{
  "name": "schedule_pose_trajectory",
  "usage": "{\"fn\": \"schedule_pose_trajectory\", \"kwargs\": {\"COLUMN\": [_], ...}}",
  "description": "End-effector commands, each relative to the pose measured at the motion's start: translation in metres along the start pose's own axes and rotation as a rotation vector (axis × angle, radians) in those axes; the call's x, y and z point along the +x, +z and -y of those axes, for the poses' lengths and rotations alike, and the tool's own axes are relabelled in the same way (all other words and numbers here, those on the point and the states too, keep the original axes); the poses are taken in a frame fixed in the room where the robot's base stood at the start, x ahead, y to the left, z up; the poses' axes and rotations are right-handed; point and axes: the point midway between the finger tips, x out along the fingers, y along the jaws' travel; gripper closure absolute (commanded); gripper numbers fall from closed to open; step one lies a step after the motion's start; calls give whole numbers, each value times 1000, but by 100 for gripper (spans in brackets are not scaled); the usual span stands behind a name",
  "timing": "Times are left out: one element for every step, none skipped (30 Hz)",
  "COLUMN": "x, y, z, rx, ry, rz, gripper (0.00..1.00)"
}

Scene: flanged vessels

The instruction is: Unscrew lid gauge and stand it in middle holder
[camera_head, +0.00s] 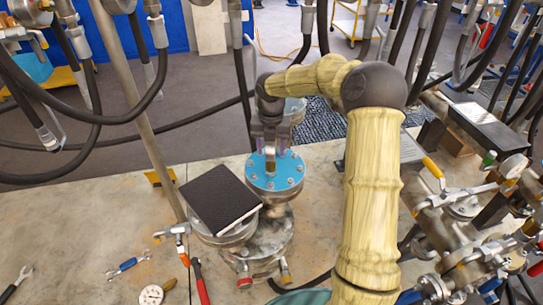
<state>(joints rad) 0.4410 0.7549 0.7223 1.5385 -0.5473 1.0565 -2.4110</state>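A flanged vessel with a round blue lid (262,182) ringed by bolts stands on the bench near the middle of the head view. My gripper (270,158) points down just above the centre of this lid. A short metal stem (270,167) rises from the lid under the gripper. The gripper and wrist cover whatever sits on top of the stem, so I cannot make out the lid gauge. Whether the fingers touch or grip it is hidden. I cannot clearly identify the middle holder.
A black flat box (220,198) lies on a flange left of the lid. A loose round gauge (151,294), a red-handled tool (201,284) and a blue tool (127,267) lie front left. Valves and pipes (463,207) crowd the right; hoses hang behind. The left bench is mostly clear.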

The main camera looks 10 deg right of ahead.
Motion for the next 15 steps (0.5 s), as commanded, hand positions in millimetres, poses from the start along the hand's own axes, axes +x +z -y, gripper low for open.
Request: {"fn": "schedule_pose_trajectory", "kwargs": {"x": [0,0,0,0,1,1,0,0,-2,-3,-6,-9,-13,-17,-23], "y": [0,0,0,0,0,0,0,0,0,0,0,0,0,1,0], "z": [0,0,0,0,0,0,0,0,0,0,0,0,0,0,0], "rx": [0,0,1,1,1,1,1,1,2,2,2,2,2,2,3], "ry": [0,0,0,0,-1,-1,-1,-1,-1,-1,-1,-2,-1,-1,0], "rz": [-1,-1,-1,-1,-2,-2,-2,-1,-1,0,0,1,2,3,2], "gripper": [49,49,49,49,49,49,49,49,49,49,49,49,49,49,49]}}
